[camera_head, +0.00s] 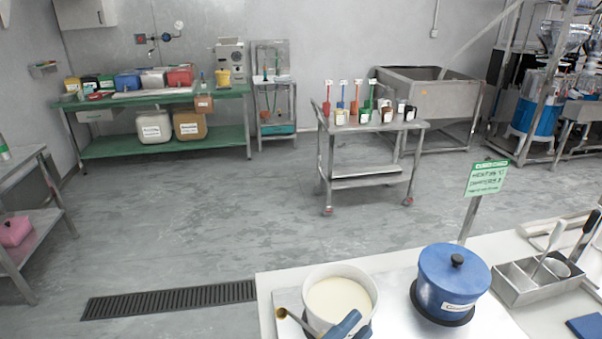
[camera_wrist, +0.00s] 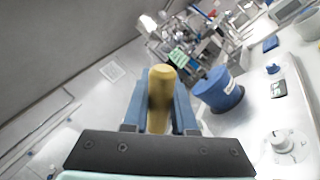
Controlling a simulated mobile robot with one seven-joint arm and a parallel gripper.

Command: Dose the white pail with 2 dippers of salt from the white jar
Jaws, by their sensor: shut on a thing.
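My gripper (camera_head: 343,326) is at the bottom edge of the head view, in front of an open white container (camera_head: 367,302). The container is nearly full of pale, cream-white material (camera_head: 338,299); I cannot tell if it is the jar or the pail. My gripper is shut on a brass-coloured handle (camera_head: 282,313), which lies between its blue fingers in the wrist view (camera_wrist: 161,85). I cannot see the dipper's bowl or whether it holds salt. A lidded blue jar (camera_head: 452,282) with a white label stands to the right; it also shows in the wrist view (camera_wrist: 218,90).
A metal divided tray (camera_head: 530,285) with utensils stands on the white bench at right. A green sign (camera_head: 487,178) on a post rises behind the blue jar. Further back stand a steel cart (camera_head: 369,182) with small jars and a green bench (camera_head: 160,147) with coloured tubs.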

